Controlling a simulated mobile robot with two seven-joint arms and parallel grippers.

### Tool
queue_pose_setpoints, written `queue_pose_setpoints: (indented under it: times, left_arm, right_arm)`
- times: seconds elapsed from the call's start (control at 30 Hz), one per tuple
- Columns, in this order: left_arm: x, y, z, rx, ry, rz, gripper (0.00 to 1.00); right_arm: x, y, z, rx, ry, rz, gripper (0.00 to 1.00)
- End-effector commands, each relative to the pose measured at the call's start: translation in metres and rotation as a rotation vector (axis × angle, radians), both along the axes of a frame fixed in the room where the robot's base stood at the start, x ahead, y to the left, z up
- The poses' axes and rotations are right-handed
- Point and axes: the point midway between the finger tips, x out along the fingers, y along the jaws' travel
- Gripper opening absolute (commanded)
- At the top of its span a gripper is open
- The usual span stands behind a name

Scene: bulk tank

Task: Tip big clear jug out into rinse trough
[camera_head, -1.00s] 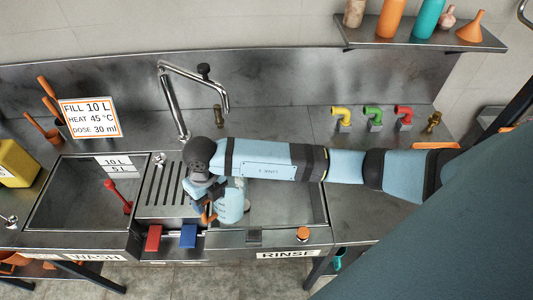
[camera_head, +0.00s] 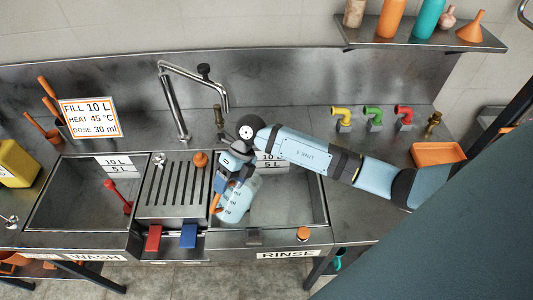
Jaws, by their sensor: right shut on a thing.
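The big clear jug (camera_head: 238,203) is a pale see-through vessel with dark marks on its side. It is over the left part of the rinse trough (camera_head: 296,203), tilted. My right gripper (camera_head: 222,190) is shut on the jug at its left side, by what looks like an orange handle. My right arm reaches in from the right above the trough and hides part of its back edge. I cannot tell whether liquid is in the jug or leaving it. My left gripper is not in view.
The wash trough (camera_head: 80,212) with a red-handled tool (camera_head: 118,197) lies left of a slotted drainer (camera_head: 172,188). A tall tap (camera_head: 172,95) stands behind. Red (camera_head: 153,238) and blue (camera_head: 188,236) pedals or levers sit in front. An orange tray (camera_head: 437,154) is at right.

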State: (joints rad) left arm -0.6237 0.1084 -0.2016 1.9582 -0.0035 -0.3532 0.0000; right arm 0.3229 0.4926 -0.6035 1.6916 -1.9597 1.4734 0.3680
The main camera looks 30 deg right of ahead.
Motion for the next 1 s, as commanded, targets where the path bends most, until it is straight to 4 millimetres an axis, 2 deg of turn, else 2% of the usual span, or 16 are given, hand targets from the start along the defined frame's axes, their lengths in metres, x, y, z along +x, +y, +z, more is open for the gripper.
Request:
queue_pose_setpoints:
  times: [0.3,1.0]
  left_arm:
    - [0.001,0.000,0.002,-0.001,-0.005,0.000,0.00]
    - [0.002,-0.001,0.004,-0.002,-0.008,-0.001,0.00]
  right_arm:
    - [0.003,-0.017,-0.001,0.152,0.029,-0.002,0.10]
    - [0.007,-0.033,-0.002,0.320,0.058,-0.002,0.10]
